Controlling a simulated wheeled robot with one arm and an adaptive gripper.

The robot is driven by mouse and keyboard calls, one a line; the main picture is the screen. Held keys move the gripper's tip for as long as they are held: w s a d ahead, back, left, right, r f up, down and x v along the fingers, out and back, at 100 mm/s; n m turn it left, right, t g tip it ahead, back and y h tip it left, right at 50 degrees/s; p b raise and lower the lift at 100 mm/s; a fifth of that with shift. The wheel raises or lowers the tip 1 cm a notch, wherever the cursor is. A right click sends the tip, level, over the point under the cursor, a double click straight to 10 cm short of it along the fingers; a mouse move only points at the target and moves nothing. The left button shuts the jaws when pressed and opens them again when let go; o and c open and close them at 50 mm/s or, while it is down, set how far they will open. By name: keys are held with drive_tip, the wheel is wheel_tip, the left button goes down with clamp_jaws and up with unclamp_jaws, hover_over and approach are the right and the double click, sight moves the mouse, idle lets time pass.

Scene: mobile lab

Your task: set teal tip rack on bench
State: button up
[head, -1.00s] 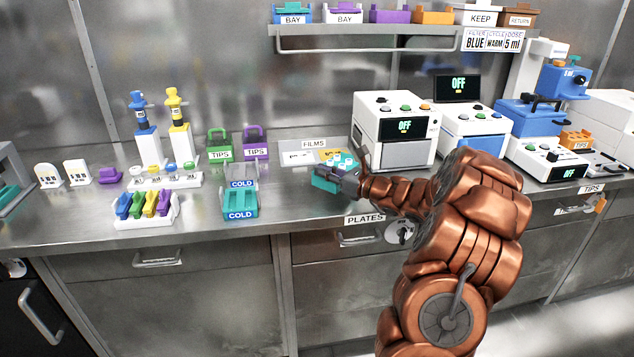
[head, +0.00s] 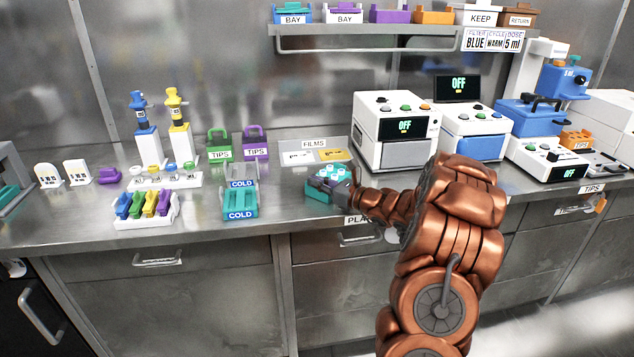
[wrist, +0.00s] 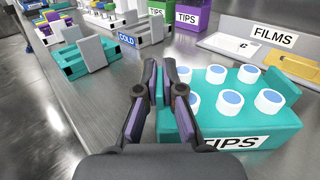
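The teal tip rack (head: 318,192) is at the bench's front part, left of the white machines in the head view. It is upright, with several white, blue-topped tips and a TIPS label in the wrist view (wrist: 232,122). My gripper (wrist: 168,80) is at the rack's left side in the wrist view, its fingers close together with a teal part of the rack between them. In the head view my gripper (head: 342,186) is at the rack's right side. The rack is at or just above the steel bench (head: 285,210); I cannot tell if its underside touches.
A teal COLD holder (head: 240,213) stands left of the rack, with bare bench between. The FILMS tray (head: 300,157) lies behind. Green (head: 219,152) and purple (head: 255,149) TIPS racks stand at the back. A white machine (head: 385,150) stands to the right.

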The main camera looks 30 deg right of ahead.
drive_tip(key=o, duration=0.5)
drive_tip(key=shift+c, duration=0.2)
